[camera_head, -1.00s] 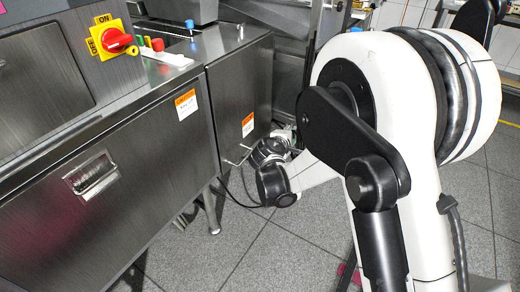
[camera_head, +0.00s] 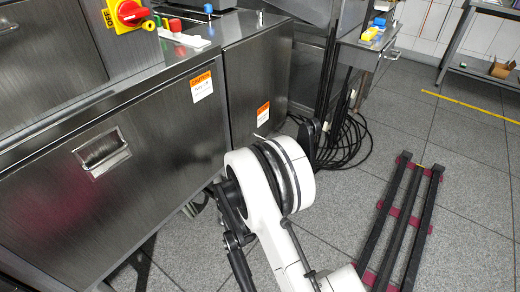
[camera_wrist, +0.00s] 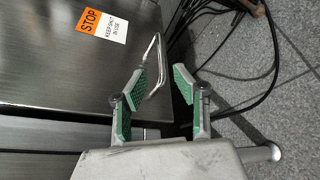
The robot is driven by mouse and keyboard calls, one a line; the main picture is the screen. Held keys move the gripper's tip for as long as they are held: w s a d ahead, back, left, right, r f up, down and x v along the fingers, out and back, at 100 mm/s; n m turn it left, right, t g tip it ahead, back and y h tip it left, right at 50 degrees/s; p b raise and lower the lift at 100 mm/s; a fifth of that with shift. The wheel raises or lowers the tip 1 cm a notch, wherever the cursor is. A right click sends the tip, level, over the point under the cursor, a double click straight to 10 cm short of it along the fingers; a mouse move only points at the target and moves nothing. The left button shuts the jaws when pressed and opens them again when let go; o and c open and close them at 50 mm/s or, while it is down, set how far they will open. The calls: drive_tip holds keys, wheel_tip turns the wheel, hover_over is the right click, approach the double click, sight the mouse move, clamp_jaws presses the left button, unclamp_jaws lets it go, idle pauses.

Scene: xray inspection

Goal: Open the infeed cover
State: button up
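In the wrist view my gripper (camera_wrist: 160,86) is open, its green-padded fingers apart. A bent metal wire handle (camera_wrist: 156,55) stands out from the edge of a dark metal panel (camera_wrist: 55,55). Its lower end reaches in between the fingertips, near the left finger; I cannot tell whether they touch. The panel bears an orange and white STOP sticker (camera_wrist: 101,26) and seems to be the infeed cover, lying closed against the machine. In the head view the narrower cabinet panel (camera_head: 250,80) stands beyond my arm, which hides my gripper there.
The machine's large front panel (camera_head: 150,130) with a recessed pull (camera_head: 103,153) fills the left. A red and yellow switch (camera_head: 126,14) sits above it. Black cables (camera_head: 345,140) lie on the floor behind my arm. Dark rails (camera_head: 400,215) lie at right, with open floor around.

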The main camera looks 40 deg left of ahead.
drive_tip(key=b+x, duration=0.2)
drive_tip(key=x, duration=0.8)
drive_tip(key=shift+w+a+f+b, duration=0.1)
drive_tip(key=shift+w+b, duration=0.2)
drive_tip(key=shift+b, duration=0.1)
clamp_jaws()
